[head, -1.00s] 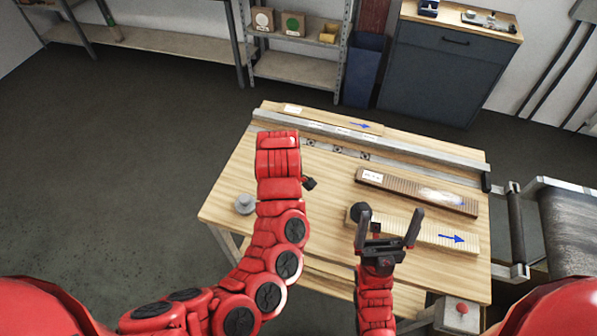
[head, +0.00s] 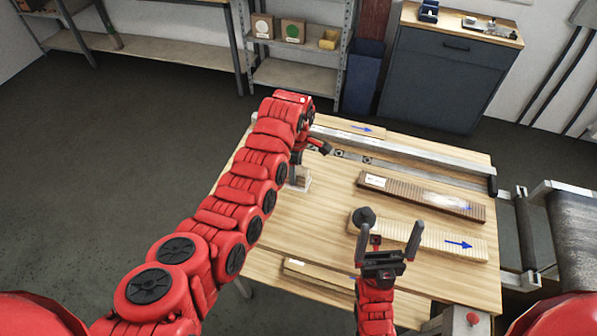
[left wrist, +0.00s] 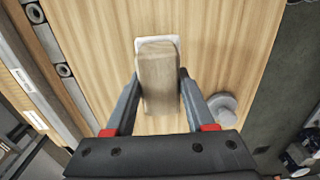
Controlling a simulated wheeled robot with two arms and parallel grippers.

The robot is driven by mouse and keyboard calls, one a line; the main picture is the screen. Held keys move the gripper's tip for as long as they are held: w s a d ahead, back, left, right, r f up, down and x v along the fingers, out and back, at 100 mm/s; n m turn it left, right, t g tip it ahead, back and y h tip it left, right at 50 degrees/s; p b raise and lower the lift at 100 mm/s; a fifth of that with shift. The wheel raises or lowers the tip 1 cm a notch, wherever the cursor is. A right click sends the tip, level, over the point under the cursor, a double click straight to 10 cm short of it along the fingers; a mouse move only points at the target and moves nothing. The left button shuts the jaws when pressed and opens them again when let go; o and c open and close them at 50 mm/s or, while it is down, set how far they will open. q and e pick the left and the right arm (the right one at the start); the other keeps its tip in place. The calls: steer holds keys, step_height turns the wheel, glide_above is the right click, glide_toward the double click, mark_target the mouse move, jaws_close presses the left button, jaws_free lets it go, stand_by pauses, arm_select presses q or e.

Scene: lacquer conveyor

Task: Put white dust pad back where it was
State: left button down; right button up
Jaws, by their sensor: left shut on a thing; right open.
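The white dust pad (left wrist: 172,40) shows as a pale rim under its wooden handle block (left wrist: 158,78) in the left wrist view. My left gripper (left wrist: 158,82) is shut on this block, one finger on each side. In the head view the pad (head: 301,184) shows at the left part of the wooden table, beside my left arm. I cannot tell whether it touches the tabletop. My left gripper (head: 303,165) is partly hidden there by its arm. My right gripper (head: 390,230) is open and empty over the front right of the table.
A dark ribbed board (head: 420,197) and a pale board with a blue arrow (head: 440,240) lie on the table's right. A metal rail (head: 400,152) runs along the back. A grey round knob (left wrist: 223,106) stands near the pad. A conveyor (head: 575,235) adjoins at right.

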mark_target(299, 167)
arm_select(q)
steer(key=shift+w, duration=0.35)
steer(key=w+f+b, duration=0.1)
steer(key=b, duration=0.3)
steer(key=shift+w+r+b, duration=0.1)
steer(key=shift+w+b, duration=0.1)
steer(key=shift+b, duration=0.15)
steer(key=w+d+b, duration=0.1)
steer(key=b, duration=0.5)
steer(key=shift+f+p, duration=0.65)
steer(key=shift+p, duration=0.1)
steer(key=shift+a+f, duration=0.1)
steer(key=shift+f, duration=0.75)
